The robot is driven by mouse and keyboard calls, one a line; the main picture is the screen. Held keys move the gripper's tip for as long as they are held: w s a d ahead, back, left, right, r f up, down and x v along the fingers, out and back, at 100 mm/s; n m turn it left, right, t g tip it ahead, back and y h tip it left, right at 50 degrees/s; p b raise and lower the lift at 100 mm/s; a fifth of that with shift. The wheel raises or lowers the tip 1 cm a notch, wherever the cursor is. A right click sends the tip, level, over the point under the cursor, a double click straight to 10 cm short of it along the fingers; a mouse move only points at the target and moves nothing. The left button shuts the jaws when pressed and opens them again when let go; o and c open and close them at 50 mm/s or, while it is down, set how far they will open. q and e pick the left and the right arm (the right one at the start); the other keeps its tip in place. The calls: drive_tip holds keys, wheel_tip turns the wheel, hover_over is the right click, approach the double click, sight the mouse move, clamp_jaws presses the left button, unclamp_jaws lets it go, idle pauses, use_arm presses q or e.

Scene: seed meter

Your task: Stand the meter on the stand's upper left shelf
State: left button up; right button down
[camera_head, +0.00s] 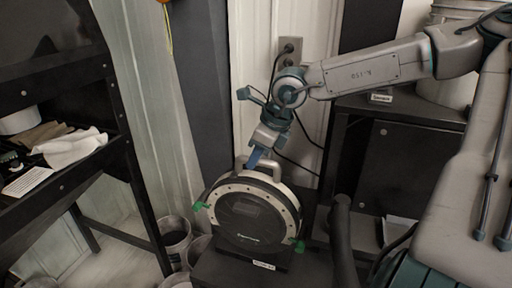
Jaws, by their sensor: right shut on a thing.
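The meter (245,219) is a round, dark-faced disc with a pale rim, green tabs at its sides and a pale handle (287,169) on top. It stands upright on a low dark surface (215,268) with a small white label at its front. My right gripper (254,160) reaches down from the right and is shut on the meter's handle. The dark stand (425,110) at the right has a labelled upper top and an open compartment below. I cannot tell from here which part is its upper left shelf. My left gripper is not in view.
A black shelf rack (95,179) at the left holds white cloths (75,148) and small items. Buckets (174,238) stand on the floor left of the meter. A wall socket (289,50) with cables is behind my right arm. A pale bucket stands on the stand's top.

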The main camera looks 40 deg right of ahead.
wheel_tip(320, 180, down, 2)
drive_tip(key=shift+w+d+f, duration=0.1)
drive_tip(key=shift+d, duration=0.05)
idle(0.3)
drive_tip(key=c, duration=1.6)
unclamp_jaws()
drive_tip(key=shift+o, duration=1.3)
drive_tip(key=shift+s+a, duration=0.2)
drive_tip(key=shift+s, duration=0.05)
drive_tip(key=shift+w, duration=0.1)
